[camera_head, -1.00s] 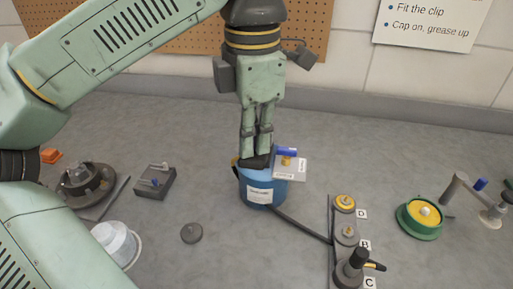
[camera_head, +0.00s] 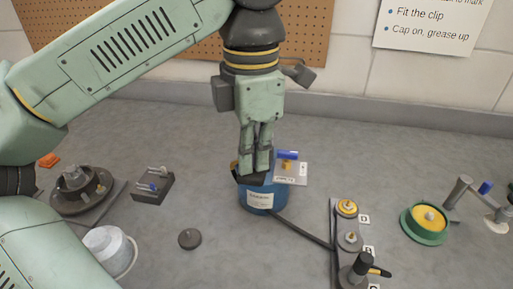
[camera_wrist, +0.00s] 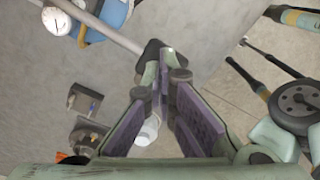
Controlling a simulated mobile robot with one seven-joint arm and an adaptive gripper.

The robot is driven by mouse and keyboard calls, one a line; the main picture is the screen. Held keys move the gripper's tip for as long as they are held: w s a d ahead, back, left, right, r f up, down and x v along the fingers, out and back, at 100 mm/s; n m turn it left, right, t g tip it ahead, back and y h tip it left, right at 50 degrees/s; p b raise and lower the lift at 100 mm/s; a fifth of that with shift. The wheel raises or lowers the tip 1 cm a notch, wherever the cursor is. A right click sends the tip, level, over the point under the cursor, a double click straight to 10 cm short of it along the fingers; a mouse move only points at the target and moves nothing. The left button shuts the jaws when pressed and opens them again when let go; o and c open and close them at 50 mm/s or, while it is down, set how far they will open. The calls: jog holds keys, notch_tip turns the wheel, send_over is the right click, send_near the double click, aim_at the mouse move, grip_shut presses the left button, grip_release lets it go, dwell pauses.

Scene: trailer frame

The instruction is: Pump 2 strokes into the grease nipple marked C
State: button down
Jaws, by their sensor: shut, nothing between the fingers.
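A blue grease pump (camera_head: 258,197) with a white label stands mid-bench. Its lever's dark handle (camera_head: 249,178) is low over the pump's top; the lever bar (camera_wrist: 105,27) also shows in the wrist view. My gripper (camera_head: 255,172) is shut and empty, pointing down, with its tips at the handle and seemingly touching it. A black hose (camera_head: 303,229) runs from the pump to the nipple strip. A dark coupler (camera_head: 361,266) stands upright at the front position, beside the partly cut-off tag C (camera_head: 373,286); it hides the nipple there.
Nipples D (camera_head: 347,208) and B (camera_head: 350,240) sit behind the coupler. A green and yellow hub (camera_head: 425,221) is at right. A grey hub (camera_head: 80,188), a small block with pins (camera_head: 152,190), a white tub (camera_head: 106,249) and a dark cap (camera_head: 190,238) lie left.

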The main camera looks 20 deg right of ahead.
aim_at(252, 181)
jog(key=shift+s+a+f+b, duration=0.15)
jog(key=shift+f+b, duration=0.7)
jog(key=shift+f, duration=0.3)
jog(key=shift+f, duration=0.1)
jog(key=shift+f+b, duration=0.85)
jog(key=shift+f, duration=0.3)
